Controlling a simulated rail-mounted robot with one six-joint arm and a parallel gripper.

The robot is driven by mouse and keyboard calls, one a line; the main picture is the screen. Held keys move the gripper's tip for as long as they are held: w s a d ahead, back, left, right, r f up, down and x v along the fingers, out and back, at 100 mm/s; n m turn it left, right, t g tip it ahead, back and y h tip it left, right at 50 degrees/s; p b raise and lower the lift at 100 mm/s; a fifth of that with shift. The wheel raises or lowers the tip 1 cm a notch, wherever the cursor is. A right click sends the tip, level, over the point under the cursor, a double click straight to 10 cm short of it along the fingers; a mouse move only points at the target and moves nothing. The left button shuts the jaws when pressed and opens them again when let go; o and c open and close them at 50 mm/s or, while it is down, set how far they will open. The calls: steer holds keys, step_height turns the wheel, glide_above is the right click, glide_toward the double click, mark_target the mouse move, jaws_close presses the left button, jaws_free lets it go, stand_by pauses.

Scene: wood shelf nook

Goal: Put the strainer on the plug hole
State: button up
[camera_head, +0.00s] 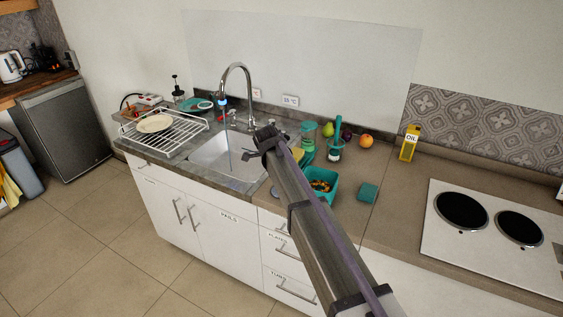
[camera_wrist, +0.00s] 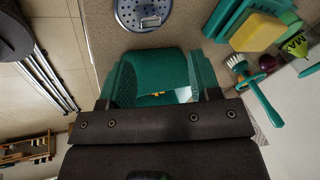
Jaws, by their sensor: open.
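The strainer (camera_wrist: 145,14) is a round metal disc with small holes and a wire handle. It lies on the grey-brown counter at the top edge of the wrist view, partly cut off. My gripper (camera_wrist: 160,88) is open, with its jaws below the strainer in that picture and apart from it. A teal container (camera_wrist: 155,64) with orange bits inside shows between and behind the jaws. In the head view the white sink basin (camera_head: 212,152) sits under the tap, left of my arm. I cannot make out the plug hole; my arm hides part of the sink area.
The teal container also shows in the head view (camera_head: 323,179), right of my arm. A yellow sponge (camera_wrist: 256,32) and a dish brush (camera_wrist: 257,90) are nearby. The tap (camera_head: 238,82) arches over the sink. A dish rack (camera_head: 163,128) stands left; the hob (camera_head: 490,222) is right.

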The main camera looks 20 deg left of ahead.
step_height(320, 180, up, 4)
steer(key=w+a+m+g+p, duration=0.1)
steer(key=w+m+g+p, duration=0.1)
steer(key=shift+m+g+y, duration=0.4)
steer(key=shift+g+y, duration=0.4)
steer(key=shift+g, duration=0.1)
steer(key=f+b, duration=0.6)
steer(key=shift+s+a+f, duration=0.1)
steer(key=shift+s+f, duration=0.15)
steer(key=shift+s, duration=0.1)
steer(key=shift+r, duration=0.15)
steer(key=f+b, duration=0.5)
steer(key=shift+d+f+b, duration=0.2)
steer(key=shift+b, duration=0.15)
steer(key=shift+r, duration=0.25)
jaws_close()
